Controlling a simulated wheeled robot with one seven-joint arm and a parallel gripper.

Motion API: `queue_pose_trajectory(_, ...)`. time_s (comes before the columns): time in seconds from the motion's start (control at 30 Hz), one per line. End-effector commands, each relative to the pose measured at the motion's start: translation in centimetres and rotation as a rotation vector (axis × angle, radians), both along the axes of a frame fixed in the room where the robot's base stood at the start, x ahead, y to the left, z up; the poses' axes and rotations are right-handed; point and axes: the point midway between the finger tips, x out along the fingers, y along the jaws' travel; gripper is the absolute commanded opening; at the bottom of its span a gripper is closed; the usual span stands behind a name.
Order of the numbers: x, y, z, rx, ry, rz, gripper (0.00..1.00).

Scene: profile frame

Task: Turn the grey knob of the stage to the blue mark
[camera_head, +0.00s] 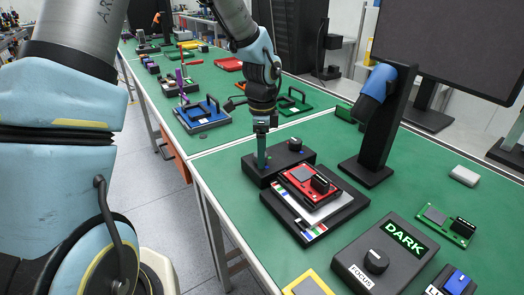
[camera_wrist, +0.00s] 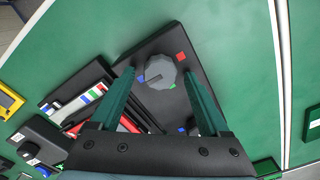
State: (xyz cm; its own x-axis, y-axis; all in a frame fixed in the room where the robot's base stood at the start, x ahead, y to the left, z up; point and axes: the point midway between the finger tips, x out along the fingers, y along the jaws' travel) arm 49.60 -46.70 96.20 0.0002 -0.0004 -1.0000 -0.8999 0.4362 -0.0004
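The stage is a black block (camera_head: 268,172), and it also shows in the wrist view (camera_wrist: 160,45). Its grey faceted knob (camera_wrist: 158,70) has a dark line pointing to the left and slightly down. Small coloured patches lie around it: red (camera_wrist: 181,57) at the upper right, blue (camera_wrist: 141,79) at the left edge and green (camera_wrist: 171,86) below. My gripper (camera_wrist: 160,75) is open, with one teal finger on each side of the knob. Whether the fingers touch it cannot be told. In the head view my gripper (camera_head: 262,152) is over the block and hides the knob.
A black tray (camera_head: 345,207) with a red board (camera_head: 308,183) lies close beside the stage. A black stand with a blue top (camera_head: 378,125) rises behind it. A box reading DARK (camera_head: 385,250) is at the front right.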

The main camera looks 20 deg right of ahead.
Motion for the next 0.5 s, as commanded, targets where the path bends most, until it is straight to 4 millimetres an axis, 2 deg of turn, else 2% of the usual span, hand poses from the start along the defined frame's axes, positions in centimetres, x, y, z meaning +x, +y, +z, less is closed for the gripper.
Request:
queue_pose_trajectory(0.27, 0.0, 0.0, 0.2, 0.0, -0.001, 0.001, 0.8)
queue_pose_trajectory(0.37, 0.1, 0.0, 1.1, -0.001, -0.003, 0.001, 0.8)
queue_pose_trajectory(0.5, 0.2, -0.1, 3.5, -0.004, -0.005, 0.002, 0.8)
